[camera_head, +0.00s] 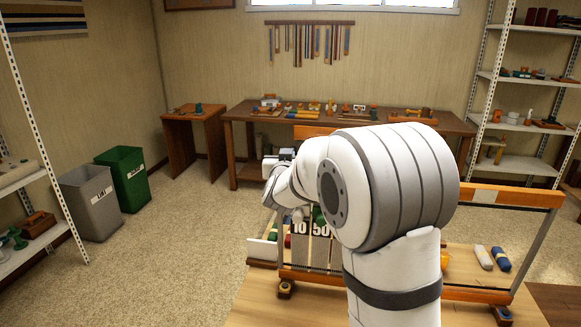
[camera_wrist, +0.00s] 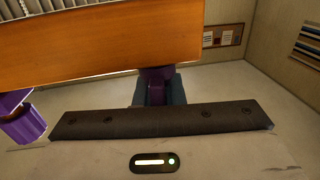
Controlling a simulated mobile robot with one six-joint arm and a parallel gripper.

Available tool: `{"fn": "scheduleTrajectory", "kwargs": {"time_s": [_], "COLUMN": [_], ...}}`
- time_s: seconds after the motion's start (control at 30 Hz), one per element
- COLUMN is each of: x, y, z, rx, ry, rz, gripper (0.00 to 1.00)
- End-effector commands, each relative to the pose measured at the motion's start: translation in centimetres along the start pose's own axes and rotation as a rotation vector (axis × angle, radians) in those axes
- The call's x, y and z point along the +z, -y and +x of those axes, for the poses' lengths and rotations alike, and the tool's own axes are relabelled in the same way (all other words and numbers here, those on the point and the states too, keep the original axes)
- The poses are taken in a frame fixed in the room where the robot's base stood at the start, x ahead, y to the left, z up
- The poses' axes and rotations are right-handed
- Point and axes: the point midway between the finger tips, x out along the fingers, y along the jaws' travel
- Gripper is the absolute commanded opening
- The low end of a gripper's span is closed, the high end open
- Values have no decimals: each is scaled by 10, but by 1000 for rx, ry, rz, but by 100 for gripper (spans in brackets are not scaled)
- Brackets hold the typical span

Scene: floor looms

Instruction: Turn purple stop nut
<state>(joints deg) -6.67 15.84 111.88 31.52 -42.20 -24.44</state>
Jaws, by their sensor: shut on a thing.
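The purple stop nut (camera_wrist: 156,88) shows in the middle of the wrist view, just under the edge of an orange-brown wooden beam (camera_wrist: 110,45). My gripper (camera_wrist: 158,96) is shut on it, with dark blue-grey fingers around it. Most of the nut is hidden by the fingers and the beam. A second purple piece (camera_wrist: 22,118) sits apart at the left edge of the wrist view. In the head view my arm covers much of the loom (camera_head: 515,196), and the nut cannot be made out there.
A long workbench (camera_head: 240,113) with small tools stands along the back wall, with a small side table (camera_head: 190,130) to its left. Grey (camera_head: 92,205) and green (camera_head: 125,178) bins stand at left. Shelves flank the room. White and blue rolls (camera_head: 501,259) lie at right. Carpet at left is clear.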

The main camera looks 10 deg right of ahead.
Motion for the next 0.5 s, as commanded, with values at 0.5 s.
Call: {"fn": "scheduleTrajectory", "kwargs": {"time_s": [0.5], "x": [4], "y": [2], "z": [0], "rx": [-260], "ry": [-2], "rz": [-3], "gripper": [0]}}
